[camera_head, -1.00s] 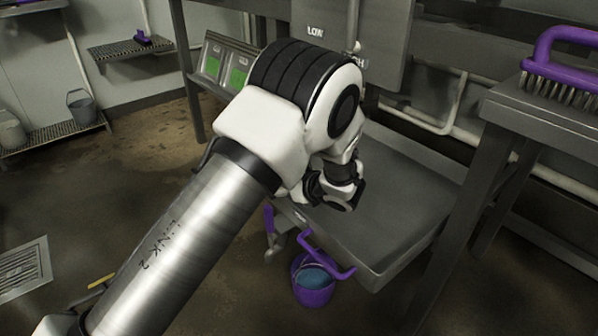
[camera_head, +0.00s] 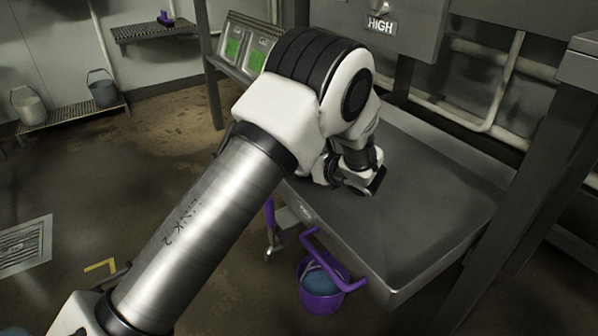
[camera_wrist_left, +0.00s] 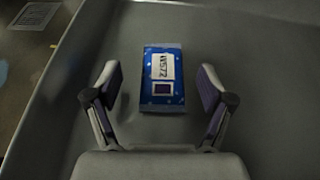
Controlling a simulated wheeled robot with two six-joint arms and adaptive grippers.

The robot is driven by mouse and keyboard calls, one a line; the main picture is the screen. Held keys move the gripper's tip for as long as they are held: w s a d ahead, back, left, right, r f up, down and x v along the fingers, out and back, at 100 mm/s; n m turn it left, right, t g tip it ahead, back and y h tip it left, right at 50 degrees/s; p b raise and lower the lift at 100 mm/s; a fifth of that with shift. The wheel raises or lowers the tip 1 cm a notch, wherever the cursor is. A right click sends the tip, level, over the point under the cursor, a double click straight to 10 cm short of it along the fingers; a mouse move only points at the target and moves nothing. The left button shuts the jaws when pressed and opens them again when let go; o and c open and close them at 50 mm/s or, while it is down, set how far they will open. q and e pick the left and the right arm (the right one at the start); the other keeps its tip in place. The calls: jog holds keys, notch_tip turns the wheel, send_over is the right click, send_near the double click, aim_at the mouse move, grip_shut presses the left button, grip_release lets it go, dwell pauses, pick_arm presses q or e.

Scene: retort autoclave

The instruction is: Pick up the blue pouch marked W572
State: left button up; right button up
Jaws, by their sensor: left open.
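The blue pouch (camera_wrist_left: 161,80) with a white label reading W572 lies flat on the grey metal table in the left wrist view. My left gripper (camera_wrist_left: 160,90) is open, with one finger on each side of the pouch and a gap to each. The pouch reaches ahead of the fingertips. In the head view my left arm reaches over the table (camera_head: 430,200), and the gripper end (camera_head: 362,178) is above its left part. The pouch is hidden there behind my arm. My right gripper is in neither view.
A purple bucket (camera_head: 320,283) with blue contents hangs or stands below the table's front edge. A cabinet marked HIGH (camera_head: 382,25) and a panel with green screens (camera_head: 234,50) are behind. A dark post (camera_head: 535,190) stands at right. The table's right part is clear.

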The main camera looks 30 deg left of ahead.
pick_arm(q)
jog(key=b+x, duration=0.2)
jog(key=x, duration=0.2)
jog(key=shift+w+f, duration=0.15)
jog(key=shift+f, duration=0.1)
jog(key=shift+r, duration=0.2)
jog(key=c, duration=1.2)
jog(key=shift+c, duration=0.2)
